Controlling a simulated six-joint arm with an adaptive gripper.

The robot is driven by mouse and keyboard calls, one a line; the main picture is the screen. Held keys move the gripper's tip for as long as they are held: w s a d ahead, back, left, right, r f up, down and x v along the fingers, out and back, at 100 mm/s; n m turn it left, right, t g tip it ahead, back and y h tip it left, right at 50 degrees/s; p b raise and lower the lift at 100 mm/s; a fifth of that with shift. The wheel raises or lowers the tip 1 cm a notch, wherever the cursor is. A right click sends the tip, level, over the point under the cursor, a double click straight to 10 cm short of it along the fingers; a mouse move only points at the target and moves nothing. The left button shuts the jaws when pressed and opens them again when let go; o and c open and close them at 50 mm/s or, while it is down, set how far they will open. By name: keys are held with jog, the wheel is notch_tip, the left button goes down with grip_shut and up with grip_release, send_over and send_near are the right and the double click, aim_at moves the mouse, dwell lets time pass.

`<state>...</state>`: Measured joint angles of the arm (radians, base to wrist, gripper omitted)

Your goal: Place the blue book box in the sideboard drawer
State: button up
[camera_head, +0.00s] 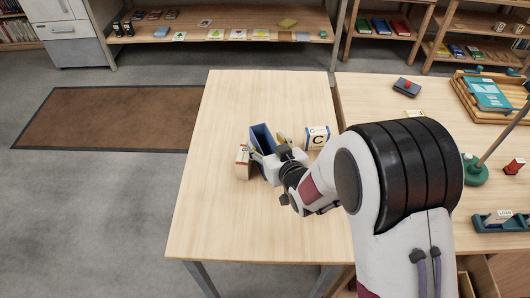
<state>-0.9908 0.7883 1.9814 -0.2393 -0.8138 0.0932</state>
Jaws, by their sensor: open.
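The blue book box (263,137) stands upright on the light wooden table (215,215), left of my arm. My gripper (268,153) is open at the box's near side. Its fingers are small here and partly hidden by the box and my wrist, so I cannot tell whether they touch it. At the lower right, beneath the right-hand top, wooden parts (482,277) look like a sideboard front or drawer. My arm and the picture edge hide most of it, so I cannot tell how far a drawer is open.
A white and red box (242,161) stands close left of the blue box. A block marked C (317,138) stands to the right. The right-hand top holds a dark box with a red knob (407,87), a wooden tray (462,90) and a green stand (474,172). The front-left tabletop is clear.

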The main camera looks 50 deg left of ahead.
jog(key=shift+x, duration=0.9)
grip_shut()
jog(key=shift+r, duration=0.15)
notch_tip(320, 180, up, 10)
dwell(0.8)
jog(key=shift+w+d, duration=0.1)
jog(key=shift+w, duration=0.05)
dwell(0.6)
